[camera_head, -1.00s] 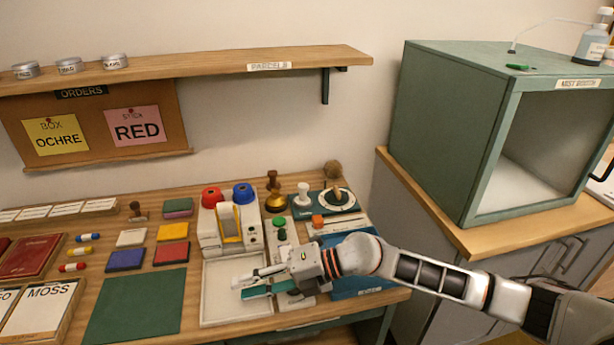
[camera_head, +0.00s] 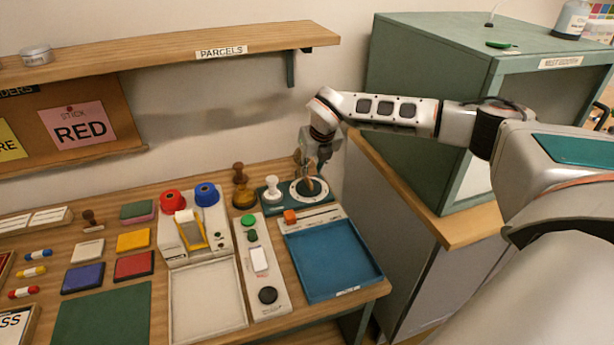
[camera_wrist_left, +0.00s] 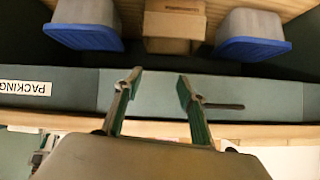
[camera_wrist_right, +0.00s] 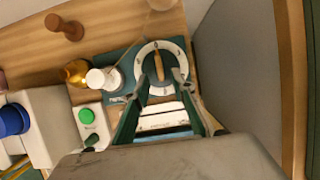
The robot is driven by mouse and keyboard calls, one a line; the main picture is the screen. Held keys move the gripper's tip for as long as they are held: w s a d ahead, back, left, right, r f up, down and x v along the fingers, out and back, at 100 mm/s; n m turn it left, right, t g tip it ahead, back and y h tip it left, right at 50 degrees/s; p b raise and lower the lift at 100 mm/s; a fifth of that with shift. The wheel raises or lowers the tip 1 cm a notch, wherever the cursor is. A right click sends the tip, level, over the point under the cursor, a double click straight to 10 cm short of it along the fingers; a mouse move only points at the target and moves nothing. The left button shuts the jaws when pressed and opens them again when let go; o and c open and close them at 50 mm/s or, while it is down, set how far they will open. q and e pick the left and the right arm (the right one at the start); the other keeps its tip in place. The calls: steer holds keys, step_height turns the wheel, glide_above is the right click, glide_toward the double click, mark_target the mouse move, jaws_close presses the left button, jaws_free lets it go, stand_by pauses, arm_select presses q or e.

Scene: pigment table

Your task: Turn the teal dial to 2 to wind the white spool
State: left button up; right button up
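The teal dial (camera_head: 288,201) sits at the back right of the table, with a white numbered ring (camera_wrist_right: 145,56) and a wooden handle (camera_wrist_right: 159,66). The white spool (camera_head: 272,187) stands upright just left of the ring; it also shows in the right wrist view (camera_wrist_right: 98,79). My right gripper (camera_head: 312,176) points down over the dial. In the right wrist view its fingers (camera_wrist_right: 163,90) are apart, one either side of the handle's line; I cannot tell contact. The numbers are too small to read surely. My left gripper (camera_wrist_left: 154,82) is open and empty, outside the head view.
A blue tray (camera_head: 375,276) lies in front of the dial, and a panel with a green button (camera_head: 249,221) is to its left. A green booth (camera_head: 425,60) is at right. Boxes and a PACKING label (camera_wrist_left: 25,88) are below my left gripper.

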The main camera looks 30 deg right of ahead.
mark_target(309, 180)
steer(key=x, duration=0.6)
steer(key=shift+f, duration=0.1)
jaws_close()
